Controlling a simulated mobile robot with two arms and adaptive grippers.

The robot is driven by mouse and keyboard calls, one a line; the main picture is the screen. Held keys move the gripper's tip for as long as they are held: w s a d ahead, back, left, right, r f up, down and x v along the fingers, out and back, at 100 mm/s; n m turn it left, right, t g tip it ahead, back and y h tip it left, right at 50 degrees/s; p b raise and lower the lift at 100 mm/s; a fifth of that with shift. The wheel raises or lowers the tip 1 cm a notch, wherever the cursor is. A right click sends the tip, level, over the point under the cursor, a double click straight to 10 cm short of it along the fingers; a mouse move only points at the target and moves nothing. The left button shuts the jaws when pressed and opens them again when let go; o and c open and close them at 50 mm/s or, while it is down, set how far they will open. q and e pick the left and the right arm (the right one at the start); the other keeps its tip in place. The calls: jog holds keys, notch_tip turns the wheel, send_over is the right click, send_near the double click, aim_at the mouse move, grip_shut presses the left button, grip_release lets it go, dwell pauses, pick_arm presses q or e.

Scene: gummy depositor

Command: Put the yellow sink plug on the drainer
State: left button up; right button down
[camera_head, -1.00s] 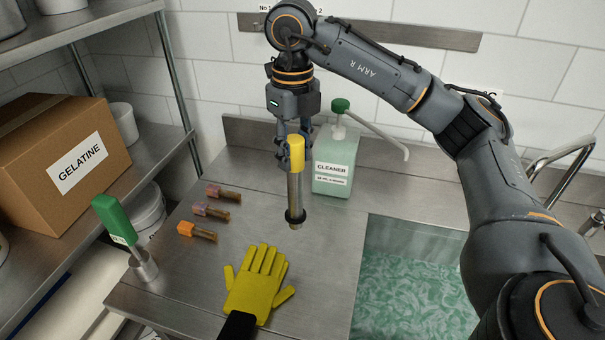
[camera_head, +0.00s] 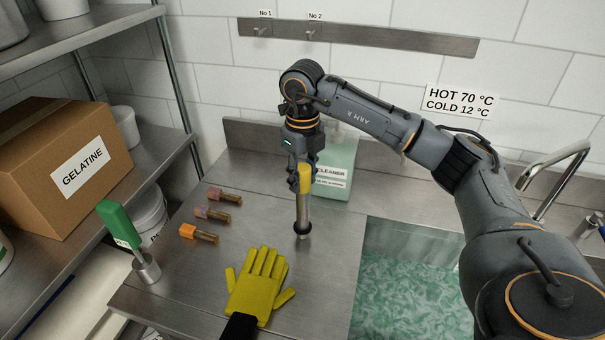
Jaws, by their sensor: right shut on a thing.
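The yellow sink plug (camera_head: 303,207) is a metal tube with a yellow top and a black ring near its foot. My right gripper (camera_head: 305,182) is shut on its yellow top and holds it upright over the steel drainer (camera_head: 335,232). The foot of the plug is at or very near the drainer surface; I cannot tell whether it touches. The sink (camera_head: 415,285) with greenish foamy water lies to the right of the drainer. My left gripper is not in view.
A cleaner bottle (camera_head: 336,180) stands just behind the plug, partly hidden by my arm. Orange, purple and reddish small-handled pieces (camera_head: 210,213) lie to the left. A yellow glove (camera_head: 257,287) lies in front. A green-handled tool in a metal cup (camera_head: 147,268) stands at the left edge.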

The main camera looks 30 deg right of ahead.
aim_at(302, 167)
jog(key=shift+f, duration=0.1)
jog(key=c, duration=0.9)
grip_release()
jog(key=shift+r, duration=0.3)
notch_tip(302, 167, up, 4)
jog(key=shift+w+r+b, duration=0.1)
jog(key=shift+r+b, duration=0.15)
jog(key=shift+b, duration=0.7)
notch_tip(302, 167, up, 7)
jog(key=shift+r+p, duration=0.1)
jog(key=shift+p, duration=0.45)
